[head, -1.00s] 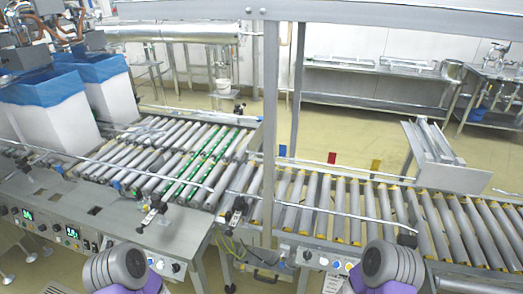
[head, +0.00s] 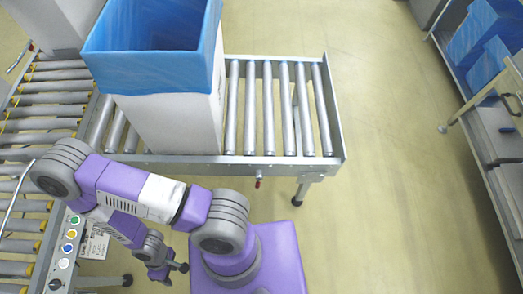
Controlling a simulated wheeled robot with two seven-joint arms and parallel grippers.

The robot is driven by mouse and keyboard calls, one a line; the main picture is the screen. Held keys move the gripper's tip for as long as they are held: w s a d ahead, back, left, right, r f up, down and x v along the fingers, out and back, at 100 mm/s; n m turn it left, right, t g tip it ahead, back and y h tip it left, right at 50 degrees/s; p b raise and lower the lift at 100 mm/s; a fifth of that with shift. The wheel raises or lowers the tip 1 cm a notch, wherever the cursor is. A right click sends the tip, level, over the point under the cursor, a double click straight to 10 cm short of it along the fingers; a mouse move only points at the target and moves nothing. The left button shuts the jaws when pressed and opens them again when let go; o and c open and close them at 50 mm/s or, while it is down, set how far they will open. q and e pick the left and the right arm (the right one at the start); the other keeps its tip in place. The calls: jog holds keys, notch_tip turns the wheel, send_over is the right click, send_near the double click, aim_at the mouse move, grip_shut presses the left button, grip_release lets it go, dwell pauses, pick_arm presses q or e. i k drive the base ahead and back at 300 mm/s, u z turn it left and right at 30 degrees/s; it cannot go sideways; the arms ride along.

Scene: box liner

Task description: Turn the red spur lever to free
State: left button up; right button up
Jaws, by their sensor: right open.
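A small dark red piece (head: 258,182) hangs under the near rail of the short roller spur, right of the lined box. It looks like the red spur lever, but it is too small to tell its setting. My right gripper (head: 172,272) is at the lower left, below the spur rail and well apart from the red piece. It is open, and I see nothing in it. My left gripper is not in view.
A white box with a blue liner (head: 160,110) stands on the left part of the roller spur (head: 337,140). A button panel (head: 70,240) is at the lower left. Shelves with blue items (head: 475,55) stand at the far right. The floor between is clear.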

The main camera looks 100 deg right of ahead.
aim_at(259, 177)
jog(key=z, duration=1.05)
jog(key=k, duration=0.55)
jog(key=z, duration=1.25)
jog(key=i, duration=0.25)
jog(key=u, duration=0.15)
